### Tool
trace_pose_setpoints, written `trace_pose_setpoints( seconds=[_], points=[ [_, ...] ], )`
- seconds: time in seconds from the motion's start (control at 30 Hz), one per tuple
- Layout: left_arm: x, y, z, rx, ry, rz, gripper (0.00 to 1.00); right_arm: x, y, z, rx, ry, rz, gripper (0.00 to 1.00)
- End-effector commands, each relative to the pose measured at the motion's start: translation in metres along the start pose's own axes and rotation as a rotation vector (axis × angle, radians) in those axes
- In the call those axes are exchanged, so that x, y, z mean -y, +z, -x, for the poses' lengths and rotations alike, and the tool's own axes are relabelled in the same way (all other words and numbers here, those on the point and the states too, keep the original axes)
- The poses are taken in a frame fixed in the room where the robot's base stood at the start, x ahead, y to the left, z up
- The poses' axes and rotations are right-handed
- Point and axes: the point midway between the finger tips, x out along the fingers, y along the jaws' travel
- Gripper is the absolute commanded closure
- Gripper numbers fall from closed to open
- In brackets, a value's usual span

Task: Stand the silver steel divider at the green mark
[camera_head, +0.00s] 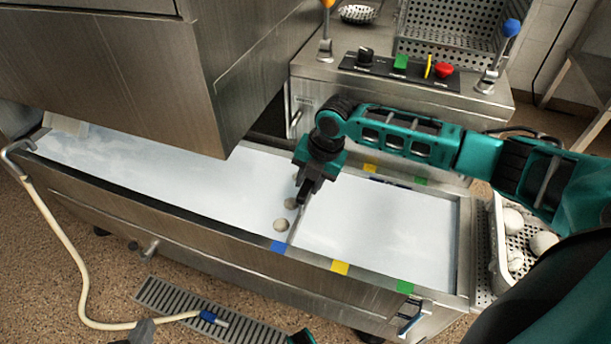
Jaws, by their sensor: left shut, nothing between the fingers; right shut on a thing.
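The silver steel divider (296,226) stands across the long trough of pale liquid and shows as a thin, nearly edge-on plate. Its near end is just right of the blue mark (280,247) on the front rim. My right gripper (302,198) is shut on the divider's top; the fingers hide part of it. The green mark (405,287) is on the front rim further right, with another green mark (421,181) on the back rim. My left gripper (143,331) shows only in part at the bottom edge, low and away from the divider, shut and empty.
Pale round balls (281,225) float just left of the divider. Yellow marks (340,267) lie between blue and green. A perforated basket (513,245) with balls is at the right end. A steel hood (240,80) overhangs the left trough. A control panel (400,70) stands behind.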

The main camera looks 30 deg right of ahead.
Motion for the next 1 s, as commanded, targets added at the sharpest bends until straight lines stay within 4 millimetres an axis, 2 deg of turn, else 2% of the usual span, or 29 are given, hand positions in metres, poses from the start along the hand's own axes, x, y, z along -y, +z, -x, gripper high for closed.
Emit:
trace_pose_setpoints(
  seconds=[0.2,1.0],
  points=[
    [0.002,-0.007,0.004,-0.01,-0.006,-0.002,1.0,0.007,0.0,0.005,0.001,0.0,0.0,1.0],
    [0.005,-0.012,0.013,-0.005,-0.015,-0.006,1.0,0.032,0.0,0.015,0.001,0.003,0.0,1.0]
  ],
)
